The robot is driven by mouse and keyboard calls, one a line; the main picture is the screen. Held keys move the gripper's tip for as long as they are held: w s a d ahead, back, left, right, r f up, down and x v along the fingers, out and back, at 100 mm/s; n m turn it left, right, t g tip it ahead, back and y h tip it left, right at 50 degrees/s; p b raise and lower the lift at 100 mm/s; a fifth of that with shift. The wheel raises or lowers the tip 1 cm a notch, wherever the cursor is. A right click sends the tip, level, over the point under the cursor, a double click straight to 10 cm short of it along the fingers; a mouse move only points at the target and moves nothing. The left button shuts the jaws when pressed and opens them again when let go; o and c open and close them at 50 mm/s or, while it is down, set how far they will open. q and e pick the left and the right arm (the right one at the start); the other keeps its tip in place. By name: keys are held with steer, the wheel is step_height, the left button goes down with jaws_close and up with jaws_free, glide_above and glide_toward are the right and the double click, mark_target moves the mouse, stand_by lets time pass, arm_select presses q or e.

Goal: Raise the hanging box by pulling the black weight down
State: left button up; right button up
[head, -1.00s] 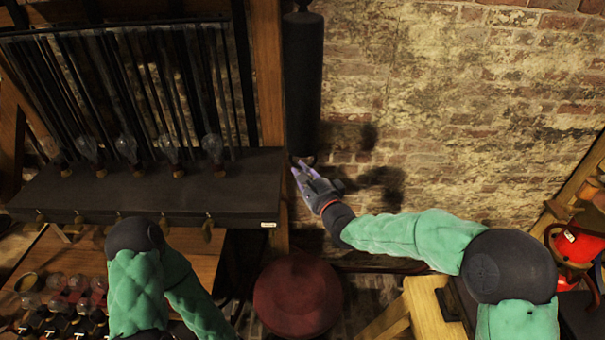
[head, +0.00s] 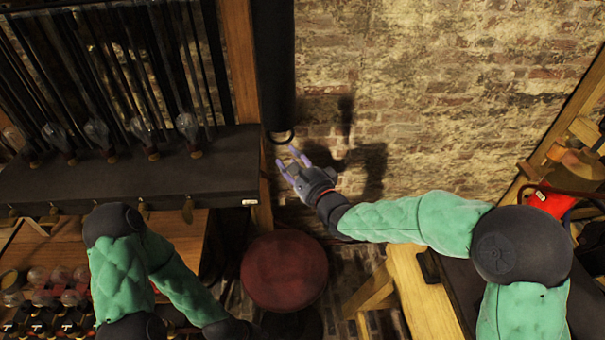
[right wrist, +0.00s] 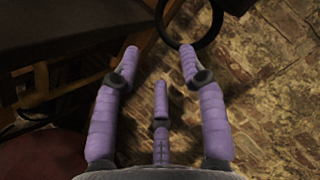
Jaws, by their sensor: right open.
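The black weight (head: 273,60) is a long dark cylinder hanging upright in front of the brick wall in the head view. A black ring (head: 281,136) is at its lower end. My right gripper (head: 287,158) is open and empty just below the ring, with its purple fingers pointing up and left. In the right wrist view the ring (right wrist: 212,36) shows at the top, close to the tip of the right-hand finger; I cannot tell whether they touch. The fingers are spread apart (right wrist: 158,55). My left gripper is not in view; only its arm shows. I cannot make out the hanging box.
A dark shelf (head: 130,178) with several glass bulbs and black rods stands left of the weight. A round red stool (head: 284,272) is below my right gripper. A wooden bench (head: 420,290) stands lower right.

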steer(key=v, duration=0.6)
steer(key=shift+s+f, duration=0.1)
stand_by(0.3)
step_height(320, 180, down, 14)
steer(key=d+n+g+h, duration=0.2)
steer(key=n+g, duration=0.1)
steer(key=s+d+f+n+g, duration=0.1)
steer(key=s+f+n+g, duration=0.1)
steer(key=s+f, duration=0.2)
steer(key=s+d+f+n+g+h, duration=0.1)
steer(key=s+f+n+g, duration=0.2)
steer(key=f, duration=0.8)
steer(key=s+d+f+n+g+h, duration=0.1)
steer(key=s+f+n+g, duration=0.1)
steer(key=s+f, duration=0.5)
steer(key=shift+f+n+g, duration=0.2)
steer(key=shift+n+g, duration=0.1)
steer(key=shift+g, duration=0.3)
steer(key=s+f+n+g, duration=0.4)
steer(key=s+f, duration=0.3)
steer(key=s, duration=0.5)
steer(key=shift+a+n, duration=0.2)
steer(key=shift+n, duration=0.1)
steer(key=shift+s+f, duration=0.1)
